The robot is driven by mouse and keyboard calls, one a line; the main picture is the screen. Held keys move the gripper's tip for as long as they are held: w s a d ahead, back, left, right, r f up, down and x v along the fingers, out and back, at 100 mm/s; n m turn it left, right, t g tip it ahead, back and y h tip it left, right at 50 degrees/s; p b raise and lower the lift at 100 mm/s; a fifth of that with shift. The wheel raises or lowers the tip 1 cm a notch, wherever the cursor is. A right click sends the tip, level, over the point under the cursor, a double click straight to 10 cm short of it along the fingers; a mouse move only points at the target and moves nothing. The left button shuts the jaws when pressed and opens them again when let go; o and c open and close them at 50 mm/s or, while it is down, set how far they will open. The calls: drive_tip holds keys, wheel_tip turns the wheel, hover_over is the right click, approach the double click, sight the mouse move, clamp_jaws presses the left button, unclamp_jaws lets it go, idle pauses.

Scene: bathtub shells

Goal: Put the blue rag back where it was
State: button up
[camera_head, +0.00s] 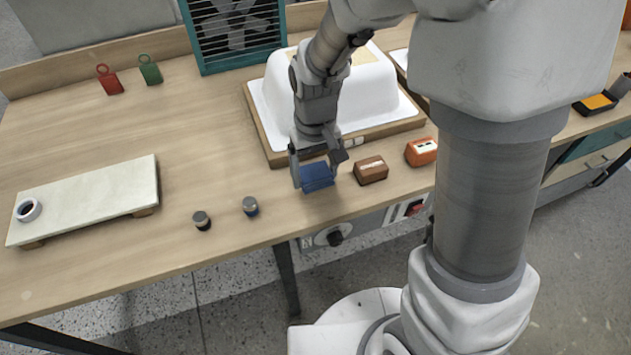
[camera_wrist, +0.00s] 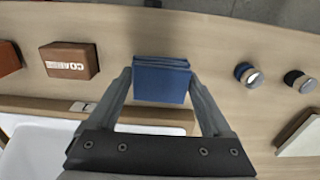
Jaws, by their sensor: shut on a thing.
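The folded blue rag (camera_head: 317,177) is near the front edge of the wooden bench, in front of the white tub shell. My gripper (camera_head: 318,180) is around it from above, one finger on each side. In the wrist view the blue rag (camera_wrist: 162,80) lies between the two fingertips of my gripper (camera_wrist: 160,85), which is shut on it. I cannot tell whether the rag touches the bench or is held just above it.
A brown block (camera_head: 371,170) and an orange block (camera_head: 421,152) are right of the rag.

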sight(316, 183)
drive_tip(key=shift+f+b, duration=0.35)
drive_tip(key=shift+f, duration=1.35)
drive_tip(key=shift+f, duration=0.2)
drive_tip(key=o, duration=1.1)
wheel_tip(316, 183, up, 12)
drive_tip(key=p, duration=0.3)
drive_tip(key=shift+r, duration=0.2)
drive_tip(key=s+d+r+m+t, duration=0.1)
drive_tip(key=s+d+r+t, duration=0.1)
drive_tip(key=s+d+r, duration=0.1)
drive_tip(key=s+d+r+m+t, duration=0.1)
drive_tip(key=s+d+r, duration=0.3)
drive_tip(key=s+r, duration=0.1)
drive_tip(key=s+d+r+m+t, duration=0.1)
drive_tip(key=s+d+r+t, duration=0.1)
drive_tip(key=s+d+r, duration=0.1)
drive_tip(key=shift+s+d+r+t, duration=0.15)
drive_tip(key=shift+s+d+r, duration=0.05)
drive_tip(key=shift+s+r, duration=0.2)
drive_tip(key=shift+s+d+r+t, duration=0.15)
drive_tip(key=shift+s+r, duration=0.1)
drive_tip(key=shift+r, duration=0.25)
